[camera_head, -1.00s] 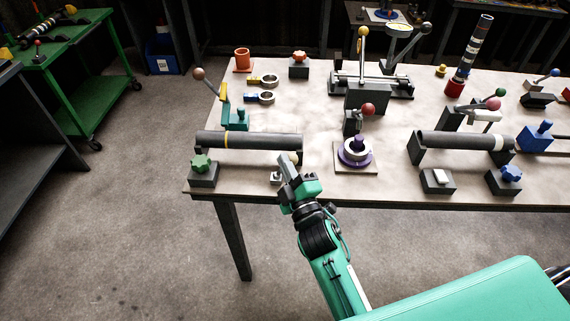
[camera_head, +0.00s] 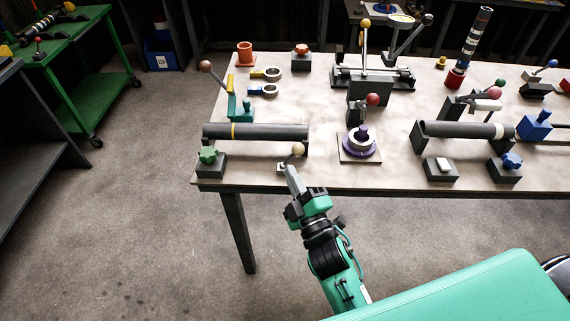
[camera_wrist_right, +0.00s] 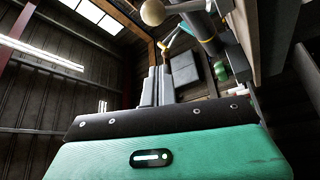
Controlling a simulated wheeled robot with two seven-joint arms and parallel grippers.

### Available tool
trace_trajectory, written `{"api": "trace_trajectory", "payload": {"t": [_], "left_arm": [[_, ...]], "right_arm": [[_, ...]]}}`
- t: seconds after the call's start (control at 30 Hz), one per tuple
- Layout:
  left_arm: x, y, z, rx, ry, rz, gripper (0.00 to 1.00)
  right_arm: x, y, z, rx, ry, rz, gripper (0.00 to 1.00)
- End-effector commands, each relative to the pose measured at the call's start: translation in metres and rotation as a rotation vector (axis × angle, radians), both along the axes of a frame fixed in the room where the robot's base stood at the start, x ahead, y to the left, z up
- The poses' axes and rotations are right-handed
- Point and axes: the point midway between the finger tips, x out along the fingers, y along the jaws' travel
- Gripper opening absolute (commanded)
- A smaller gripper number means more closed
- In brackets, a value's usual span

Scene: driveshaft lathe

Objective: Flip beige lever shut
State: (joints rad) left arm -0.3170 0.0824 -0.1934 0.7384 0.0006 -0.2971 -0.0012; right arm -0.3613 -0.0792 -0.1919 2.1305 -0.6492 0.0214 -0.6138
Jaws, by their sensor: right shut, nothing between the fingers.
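The beige lever is a small grey mechanism with a beige ball knob (camera_head: 298,149) on a short arm, near the table's front edge. Its small light base (camera_head: 284,168) is partly hidden behind my fingers. The knob stands above and right of the base, just in front of the dark shaft. My right gripper (camera_head: 291,171) is shut and empty, its fingertips close below the knob at the table edge. In the right wrist view the fingers (camera_wrist_right: 158,86) point up the picture, with the beige knob (camera_wrist_right: 153,12) beyond their tips. I cannot tell whether they touch the lever. My left gripper is not in view.
A dark shaft (camera_head: 270,132) lies on supports behind the lever. A block with a green star knob (camera_head: 208,156) stands to the left, and a purple-and-white ring part (camera_head: 361,145) to the right. The table (camera_head: 326,172) is bare between lever and ring part.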

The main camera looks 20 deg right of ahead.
Motion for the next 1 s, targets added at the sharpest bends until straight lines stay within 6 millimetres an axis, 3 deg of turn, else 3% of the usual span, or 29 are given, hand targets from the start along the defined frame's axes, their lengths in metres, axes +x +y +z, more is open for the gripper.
{"api": "trace_trajectory", "payload": {"t": [0.27,0.87,0.97,1.0], "left_arm": [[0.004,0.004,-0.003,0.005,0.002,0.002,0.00],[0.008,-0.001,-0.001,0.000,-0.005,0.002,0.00],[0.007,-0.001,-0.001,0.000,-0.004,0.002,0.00],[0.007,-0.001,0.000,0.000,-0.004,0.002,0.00]], "right_arm": [[-0.021,-0.002,-0.006,0.001,0.000,0.000,0.00],[-0.022,-0.002,-0.007,0.001,0.002,0.001,0.00],[-0.019,0.000,-0.023,0.017,0.036,0.009,0.00],[-0.017,0.002,-0.037,0.029,0.067,0.016,0.00]]}}
